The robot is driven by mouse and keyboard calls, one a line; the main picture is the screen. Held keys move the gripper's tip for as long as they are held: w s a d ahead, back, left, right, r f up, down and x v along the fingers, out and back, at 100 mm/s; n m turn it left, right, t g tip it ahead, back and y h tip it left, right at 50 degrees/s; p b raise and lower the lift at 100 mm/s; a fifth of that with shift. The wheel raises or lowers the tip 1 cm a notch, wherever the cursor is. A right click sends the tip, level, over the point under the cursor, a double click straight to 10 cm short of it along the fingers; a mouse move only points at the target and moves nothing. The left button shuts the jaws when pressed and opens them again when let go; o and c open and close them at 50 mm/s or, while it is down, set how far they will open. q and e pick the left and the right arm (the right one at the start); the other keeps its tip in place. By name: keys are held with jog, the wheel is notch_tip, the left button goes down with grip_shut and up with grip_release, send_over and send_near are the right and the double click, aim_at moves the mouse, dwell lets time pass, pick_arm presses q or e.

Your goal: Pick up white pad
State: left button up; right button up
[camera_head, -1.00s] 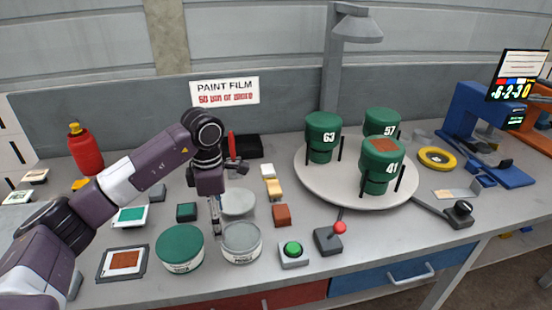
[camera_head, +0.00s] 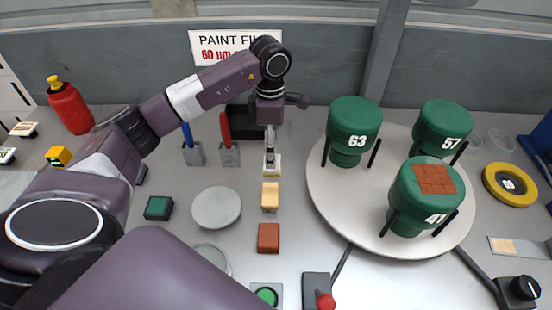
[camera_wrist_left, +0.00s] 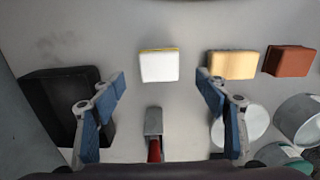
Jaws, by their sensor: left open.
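The white pad (camera_head: 273,170) lies on the grey bench at the head of a short row of pads. In the left wrist view the white pad (camera_wrist_left: 159,66) is a small block with a yellow far edge. My left gripper (camera_head: 270,150) is above it, pointing down, and covers part of it in the head view. In the left wrist view the open fingers (camera_wrist_left: 160,90) are wide apart on either side, with the pad between them and slightly beyond. Nothing is held. My right gripper is not in view.
A tan pad (camera_head: 270,197) and a red-brown pad (camera_head: 268,238) follow in the row. A red-handled tool (camera_head: 228,145) and a black tray (camera_wrist_left: 60,95) stand close by. The round turntable (camera_head: 330,205) with green cylinders is to the right.

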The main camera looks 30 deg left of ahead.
pick_arm(q)
jog(key=shift+s+f, duration=0.15)
jog(key=shift+f, duration=0.3)
notch_tip(320, 180, down, 4)
jog(key=shift+r+p, duration=0.15)
jog(key=shift+p, duration=0.8)
jog(key=shift+w+f, duration=0.25)
jog(key=shift+f, duration=0.25)
jog(key=shift+c, duration=1.1)
jog(key=c, duration=1)
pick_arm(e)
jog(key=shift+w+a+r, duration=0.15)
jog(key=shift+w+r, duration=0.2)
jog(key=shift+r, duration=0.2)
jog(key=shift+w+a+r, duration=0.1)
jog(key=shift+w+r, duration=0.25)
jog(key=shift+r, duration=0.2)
